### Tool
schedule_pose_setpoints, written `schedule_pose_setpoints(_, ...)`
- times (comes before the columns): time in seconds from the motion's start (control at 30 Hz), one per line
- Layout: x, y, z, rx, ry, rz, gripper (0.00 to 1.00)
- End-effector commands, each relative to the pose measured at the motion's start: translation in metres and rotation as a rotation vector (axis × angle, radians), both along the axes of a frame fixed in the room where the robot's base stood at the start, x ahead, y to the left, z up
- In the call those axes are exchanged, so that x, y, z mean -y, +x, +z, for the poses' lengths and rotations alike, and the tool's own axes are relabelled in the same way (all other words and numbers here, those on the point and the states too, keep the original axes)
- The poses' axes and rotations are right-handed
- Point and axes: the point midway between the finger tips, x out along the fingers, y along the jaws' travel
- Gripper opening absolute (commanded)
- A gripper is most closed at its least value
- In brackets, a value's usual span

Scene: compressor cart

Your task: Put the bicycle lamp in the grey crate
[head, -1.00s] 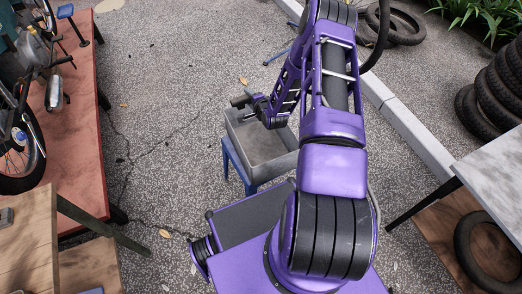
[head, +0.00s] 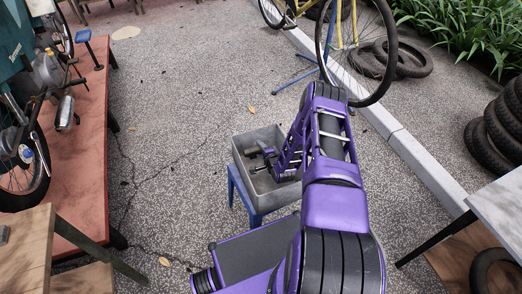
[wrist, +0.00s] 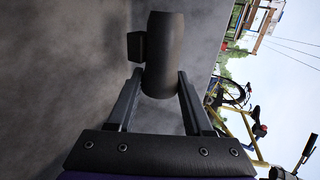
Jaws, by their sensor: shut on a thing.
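The grey crate (head: 240,150) stands on a blue stand in the middle of the head view. My gripper (head: 261,163) reaches into the crate's opening from the right, at its left part. In the wrist view my gripper (wrist: 155,90) is shut on the bicycle lamp (wrist: 165,45), a dark cylinder with a small block on its side. The lamp also shows small and dark in the head view (head: 252,152), within the crate's outline. A grey crate surface (wrist: 60,60) fills the left of the wrist view. I cannot tell whether the lamp touches the crate.
The blue stand (head: 240,190) holds the crate up off the speckled ground. Tyres (head: 495,140) are stacked at the right. Ground left of the crate is clear.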

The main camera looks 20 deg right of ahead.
Motion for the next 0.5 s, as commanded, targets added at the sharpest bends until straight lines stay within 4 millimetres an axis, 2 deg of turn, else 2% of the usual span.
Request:
schedule_pose_setpoints(0.17, 0.0, 0.001, 0.002, 0.002, 0.0, 0.0, 0.0)
schedule_pose_setpoints(0.5, 0.0, 0.001, -0.008, 0.002, 0.001, 0.0, 0.0)
